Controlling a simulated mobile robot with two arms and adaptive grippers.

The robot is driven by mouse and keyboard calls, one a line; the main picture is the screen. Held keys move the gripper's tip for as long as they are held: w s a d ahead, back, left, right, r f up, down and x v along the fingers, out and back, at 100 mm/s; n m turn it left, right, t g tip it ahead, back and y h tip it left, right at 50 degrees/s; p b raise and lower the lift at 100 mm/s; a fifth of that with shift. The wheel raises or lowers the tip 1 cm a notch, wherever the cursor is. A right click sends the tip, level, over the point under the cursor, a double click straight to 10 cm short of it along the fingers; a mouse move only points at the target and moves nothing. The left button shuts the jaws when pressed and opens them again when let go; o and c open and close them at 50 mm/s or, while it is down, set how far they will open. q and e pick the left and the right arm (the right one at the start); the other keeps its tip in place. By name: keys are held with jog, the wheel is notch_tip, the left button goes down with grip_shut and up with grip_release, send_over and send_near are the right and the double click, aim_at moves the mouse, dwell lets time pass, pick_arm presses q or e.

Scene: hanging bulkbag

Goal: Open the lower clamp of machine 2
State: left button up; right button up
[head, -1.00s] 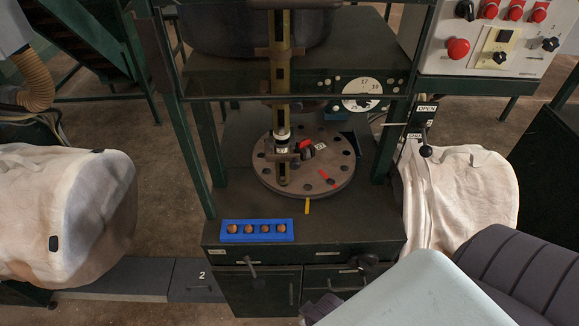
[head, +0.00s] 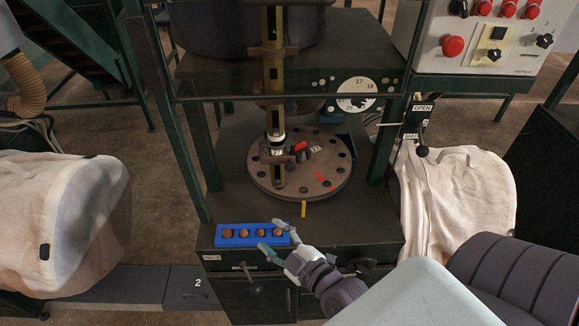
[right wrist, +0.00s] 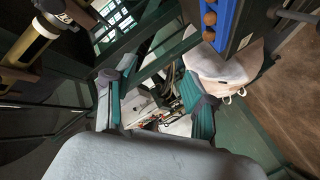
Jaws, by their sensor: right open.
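Machine 2 (head: 320,230) is a dark green frame with a flat top; a "2" shows on the grey floor plate (head: 198,283) beside it. A lever with a dark round knob (head: 422,151) hangs at its right post, beside OPEN and SHUT labels. Small handles sit on the front below the top: one at left (head: 252,278), one at right (head: 366,266). I cannot tell which part is the lower clamp. My right gripper (head: 272,236) is open and empty at the blue tray's right end; contact is unclear. Its spread fingers show in the right wrist view (right wrist: 146,72). My left gripper is not in view.
The blue tray (head: 220,241) holds several brown balls at the top's front edge. A round plate with holes (head: 260,183) lies behind, under a brass column (head: 273,90). White bags hang left (head: 70,225) and right (head: 460,195). A control panel (head: 520,55) is upper right.

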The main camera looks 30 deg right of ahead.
aim_at(291, 168)
jog(key=s+d+r+m+t+h, duration=0.1)
jog(key=d+r+t+h, duration=0.25)
jog(key=d+h, duration=0.45)
jog(key=shift+t+y, duration=0.25)
jog(key=shift+y, duration=0.35)
jog(key=p+x, duration=0.1)
jog(key=x, duration=0.8)
jog(key=d+p+x, duration=0.1)
jog(key=x, duration=0.3)
jog(key=shift+w+p, duration=0.15)
jog(key=shift+p, duration=0.2)
jog(key=shift+r, duration=0.1)
jog(key=c, duration=1)
jog(key=shift+r, duration=0.1)
grip_shut()
